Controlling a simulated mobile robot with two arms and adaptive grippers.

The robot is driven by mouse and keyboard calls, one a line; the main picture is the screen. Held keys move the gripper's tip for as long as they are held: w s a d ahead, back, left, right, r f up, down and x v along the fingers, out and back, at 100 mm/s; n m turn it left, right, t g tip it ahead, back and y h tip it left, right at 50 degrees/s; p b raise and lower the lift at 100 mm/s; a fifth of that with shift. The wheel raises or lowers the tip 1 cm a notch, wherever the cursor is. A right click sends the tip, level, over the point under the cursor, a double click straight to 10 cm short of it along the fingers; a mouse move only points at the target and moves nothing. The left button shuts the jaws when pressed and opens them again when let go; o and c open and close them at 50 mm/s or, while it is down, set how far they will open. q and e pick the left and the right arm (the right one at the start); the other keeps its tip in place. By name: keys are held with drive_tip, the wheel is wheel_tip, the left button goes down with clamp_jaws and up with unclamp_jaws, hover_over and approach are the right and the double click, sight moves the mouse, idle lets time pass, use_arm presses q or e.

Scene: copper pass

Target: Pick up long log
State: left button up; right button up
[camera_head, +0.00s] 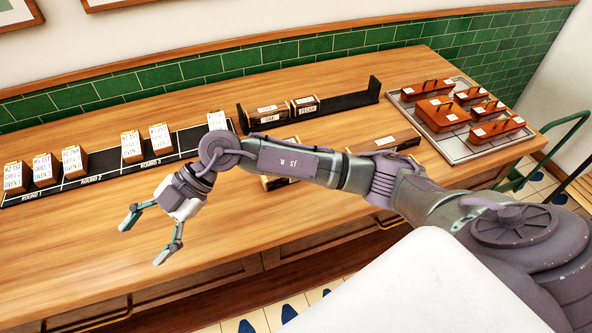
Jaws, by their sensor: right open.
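My right gripper (143,243) is open and empty over the left front of the counter, well left of these blocks. My left gripper is not in view.
A grey tray (455,152) with several copper pans stands at the right. The black rack (350,100) has upright ends. The counter's left front (60,240) is clear.

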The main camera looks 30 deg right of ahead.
drive_tip(key=w+d+f+m+h, duration=0.1)
drive_tip(key=w+d+m+h, duration=0.2)
drive_tip(key=d, duration=0.4)
drive_tip(key=w+d+f+h, duration=0.2)
drive_tip(key=d+h, duration=0.3)
drive_tip(key=d, duration=0.2)
drive_tip(key=w+d+f+m+h, duration=0.1)
drive_tip(key=w+d+m+h, duration=0.15)
drive_tip(key=d, duration=0.45)
drive_tip(key=w+d+r+m+h, duration=0.1)
drive_tip(key=d+r+m+h, duration=0.15)
drive_tip(key=d, duration=0.25)
drive_tip(key=w+d+r+m+h, duration=0.1)
drive_tip(key=d+r+h, duration=0.15)
drive_tip(key=d, duration=0.35)
drive_tip(key=shift+h, duration=0.45)
drive_tip(key=x, duration=0.8)
drive_tip(key=shift+d+b, duration=0.2)
drive_tip(key=shift+b, duration=0.15)
drive_tip(key=p+x, duration=0.1)
drive_tip(key=x, duration=0.1)
drive_tip(key=p+x, duration=0.1)
drive_tip(key=x, duration=0.2)
drive_tip(key=shift+s+a+f, duration=0.15)
drive_tip(key=shift+f, duration=0.15)
drive_tip(key=shift+f+t, duration=0.3)
drive_tip(key=shift+c, duration=0.3)
drive_tip(key=c, duration=1.4)
